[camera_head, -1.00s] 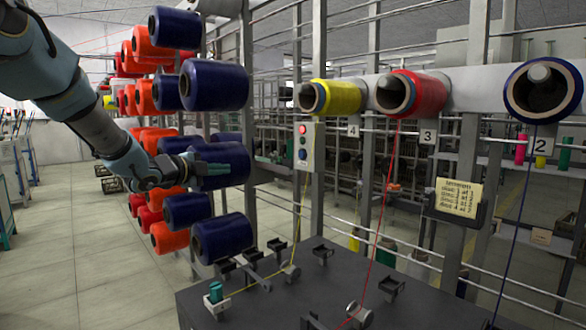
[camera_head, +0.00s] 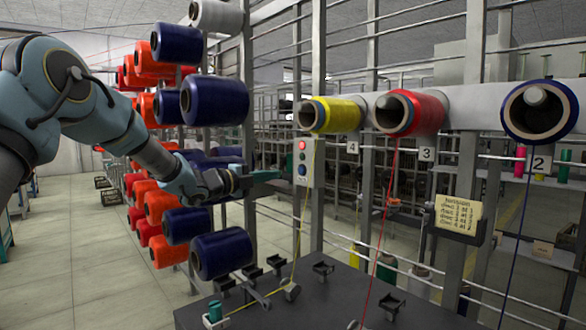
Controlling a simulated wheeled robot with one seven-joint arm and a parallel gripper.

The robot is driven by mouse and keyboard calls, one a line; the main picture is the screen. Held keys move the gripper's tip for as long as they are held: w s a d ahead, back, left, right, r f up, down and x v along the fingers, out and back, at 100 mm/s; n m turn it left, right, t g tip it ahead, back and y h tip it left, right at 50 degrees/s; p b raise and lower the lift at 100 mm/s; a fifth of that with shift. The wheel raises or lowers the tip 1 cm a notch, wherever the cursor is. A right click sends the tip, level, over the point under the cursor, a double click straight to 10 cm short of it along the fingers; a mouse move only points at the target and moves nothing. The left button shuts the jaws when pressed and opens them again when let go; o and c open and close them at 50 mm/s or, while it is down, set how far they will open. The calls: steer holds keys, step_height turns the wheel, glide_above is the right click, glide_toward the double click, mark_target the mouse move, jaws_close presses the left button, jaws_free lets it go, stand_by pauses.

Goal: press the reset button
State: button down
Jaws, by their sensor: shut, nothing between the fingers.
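A pale grey control box (camera_head: 306,163) is fixed to a metal post behind the table. It carries a lit red round part (camera_head: 302,146) at the top and a blue round button (camera_head: 302,170) lower down, with a small dark part between them. No label is readable, so I cannot tell which one is marked reset. My gripper (camera_head: 277,174) is shut and empty, with its green fingers pointing right toward the box. Its tips appear just left of the box, near the blue button's height. Contact cannot be made out. The blue button is not covered.
Navy and orange spools stand on a rack (camera_head: 247,110) behind and around my gripper. A yellow spool (camera_head: 336,114) juts out above the box, and its yellow thread runs down past the box's right side. The dark table (camera_head: 340,297) with thread guides lies below.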

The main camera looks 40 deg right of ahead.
mark_target(301, 170)
steer(key=d+p, duration=0.1)
steer(key=d, duration=0.2)
steer(key=d+p, duration=0.2)
steer(key=d, duration=0.2)
steer(key=shift+s+d+r, duration=0.15)
steer(key=shift+d+r, duration=0.05)
steer(key=shift+d+f, duration=0.1)
steer(key=shift+d, duration=0.4)
steer(key=shift+f, duration=0.1)
